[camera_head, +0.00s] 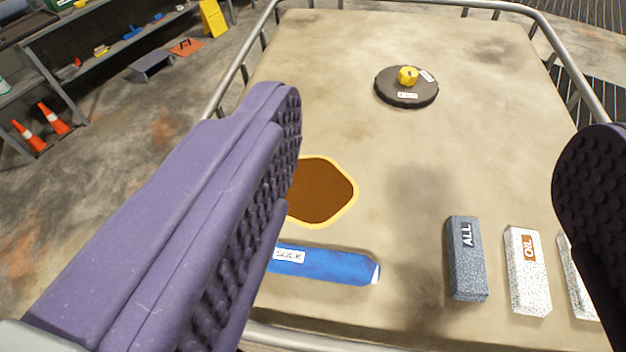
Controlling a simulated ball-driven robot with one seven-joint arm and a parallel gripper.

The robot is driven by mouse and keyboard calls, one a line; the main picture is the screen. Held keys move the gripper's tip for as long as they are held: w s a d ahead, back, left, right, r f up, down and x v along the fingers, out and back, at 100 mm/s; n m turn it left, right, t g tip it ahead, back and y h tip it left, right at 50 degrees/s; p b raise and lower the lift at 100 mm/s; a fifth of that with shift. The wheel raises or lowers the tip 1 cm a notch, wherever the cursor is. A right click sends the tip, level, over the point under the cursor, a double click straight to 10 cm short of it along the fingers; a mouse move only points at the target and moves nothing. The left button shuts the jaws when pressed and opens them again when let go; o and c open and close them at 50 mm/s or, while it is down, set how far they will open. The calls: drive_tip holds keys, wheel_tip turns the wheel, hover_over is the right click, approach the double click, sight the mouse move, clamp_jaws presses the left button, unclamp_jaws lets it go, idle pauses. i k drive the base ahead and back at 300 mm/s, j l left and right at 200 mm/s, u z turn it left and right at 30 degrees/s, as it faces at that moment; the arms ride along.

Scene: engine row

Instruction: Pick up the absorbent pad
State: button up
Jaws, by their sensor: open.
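My gripper (437,118) is open and empty, with one purple padded finger large at the left and the other at the right edge. Several block-like items lie on the tabletop near its front right. A dark grey block (466,262) is marked "ALL". A white speckled block (528,272) is marked "OIL". A second white speckled block (577,285) is partly hidden by the right finger, and its label is not visible. No label reads "pad", so I cannot tell which is the absorbent pad. All lie between the fingers in the picture, apart from them.
A beige railed table (420,160) holds everything. A blue sock (325,266) lies at the front, partly hidden by the left finger. Behind it is a yellow-edged brown patch (322,192). A dark disc (406,98) with a yellow knob stands at the back. Orange cones (54,119) stand left.

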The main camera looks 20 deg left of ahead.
sight(529, 293)
drive_tip(key=z, duration=0.8)
